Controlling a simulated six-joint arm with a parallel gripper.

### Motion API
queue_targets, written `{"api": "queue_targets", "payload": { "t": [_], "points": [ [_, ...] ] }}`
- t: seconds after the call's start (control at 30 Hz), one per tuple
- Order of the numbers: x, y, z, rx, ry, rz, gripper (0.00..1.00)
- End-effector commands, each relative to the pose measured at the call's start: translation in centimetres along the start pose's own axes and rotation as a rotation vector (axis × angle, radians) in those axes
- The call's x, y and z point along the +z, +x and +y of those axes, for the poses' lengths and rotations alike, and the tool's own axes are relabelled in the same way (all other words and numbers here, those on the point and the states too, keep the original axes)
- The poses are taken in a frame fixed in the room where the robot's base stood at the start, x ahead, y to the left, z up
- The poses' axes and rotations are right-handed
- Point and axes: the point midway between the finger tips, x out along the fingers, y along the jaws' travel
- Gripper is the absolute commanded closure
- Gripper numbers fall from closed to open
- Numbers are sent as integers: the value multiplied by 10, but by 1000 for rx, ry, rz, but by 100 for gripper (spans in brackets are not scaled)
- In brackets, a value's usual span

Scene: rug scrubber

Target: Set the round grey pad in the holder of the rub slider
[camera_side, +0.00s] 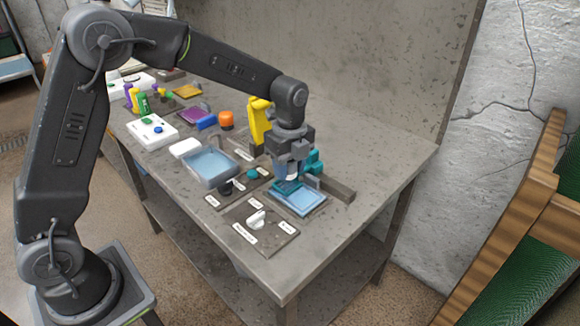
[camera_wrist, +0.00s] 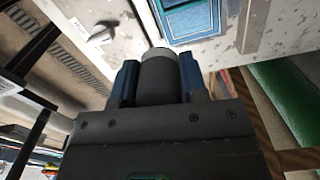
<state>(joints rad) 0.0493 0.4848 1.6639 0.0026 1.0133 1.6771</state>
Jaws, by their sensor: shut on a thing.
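My gripper (camera_side: 290,166) is over the right part of the table. In the wrist view my gripper (camera_wrist: 160,68) has its two blue fingers on either side of a round dark grey piece with a lighter band, which looks like the round grey pad (camera_wrist: 157,82). It is gripped; its far face is hidden. Below my gripper in the side view is a teal part (camera_side: 287,187), seemingly the rub slider, at a blue tray (camera_side: 301,203). The tray also shows in the wrist view (camera_wrist: 195,22). The slider's holder cannot be made out, nor whether the pad touches it.
A white knob (camera_side: 256,218) on a labelled dark plate stands in front. Left are a blue-grey bin (camera_side: 209,167), a dark cup (camera_side: 225,187) and an orange piece (camera_side: 226,120). A yellow upright part (camera_side: 258,122) stands close behind my gripper.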

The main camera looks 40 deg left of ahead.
Motion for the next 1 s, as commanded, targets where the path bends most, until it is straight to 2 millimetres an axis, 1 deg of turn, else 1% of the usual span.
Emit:
{"api": "queue_targets", "payload": {
  "t": [0.1,0.17,0.3,0.43,0.57,1.0],
  "points": [
    [0,0,-1,-1,0,0,81],
    [5,2,-4,0,-2,0,81],
    [28,12,-18,-2,-5,0,81],
    [43,20,-26,-5,-2,0,81],
    [45,27,-27,-4,0,0,81],
    [44,70,-27,-3,0,0,82]
  ]
}}
